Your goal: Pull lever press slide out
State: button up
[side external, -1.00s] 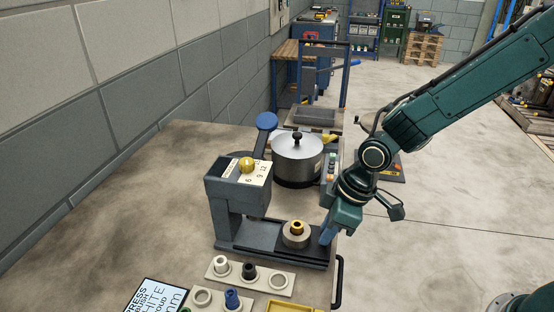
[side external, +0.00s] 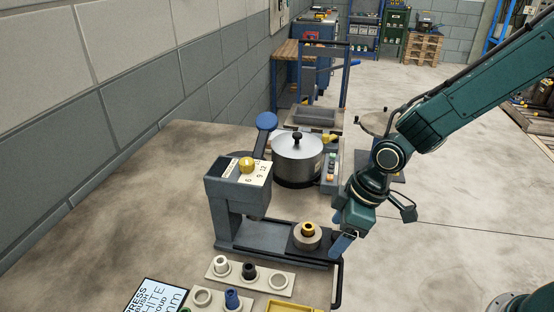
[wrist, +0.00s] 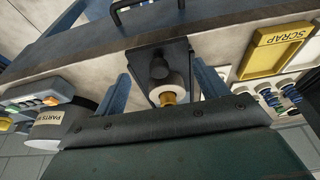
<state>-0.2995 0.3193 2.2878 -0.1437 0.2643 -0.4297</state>
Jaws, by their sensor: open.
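The lever press (side external: 225,195) is a grey frame with a blue ball-ended lever (side external: 266,121) raised behind it. Its dark slide (side external: 320,254) sticks out at the right end of the base, and it also shows in the wrist view (wrist: 143,54). A round metal holder (side external: 306,242) with a brass-coloured piece (side external: 308,229) stands upright on the slide. My gripper (side external: 342,245) is at the slide's outer end. In the wrist view my gripper (wrist: 164,80) is open, its blue fingers apart on either side of a dark knob (wrist: 159,68) and the holder. Whether a finger touches is unclear.
A lidded metal pot (side external: 297,158) stands behind the press. A pale rack with bushes (side external: 250,276) and a yellow scrap tray (side external: 290,307) lie in front. A black rail (side external: 339,285) runs at the bench edge. Open floor lies to the right.

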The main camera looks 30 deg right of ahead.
jog(key=shift+r, duration=0.15)
jog(key=shift+r, duration=3.3)
jog(key=shift+r, duration=0.1)
jog(key=s+d+r+m+t+h, duration=0.2)
jog(key=s+d+r+m, duration=0.7)
jog(key=s, duration=0.8)
jog(key=d+r+t, duration=0.1)
jog(key=d+r, duration=0.2)
jog(key=d, duration=0.2)
jog(key=shift+s+d, duration=0.2)
jog(key=shift+d, duration=0.15)
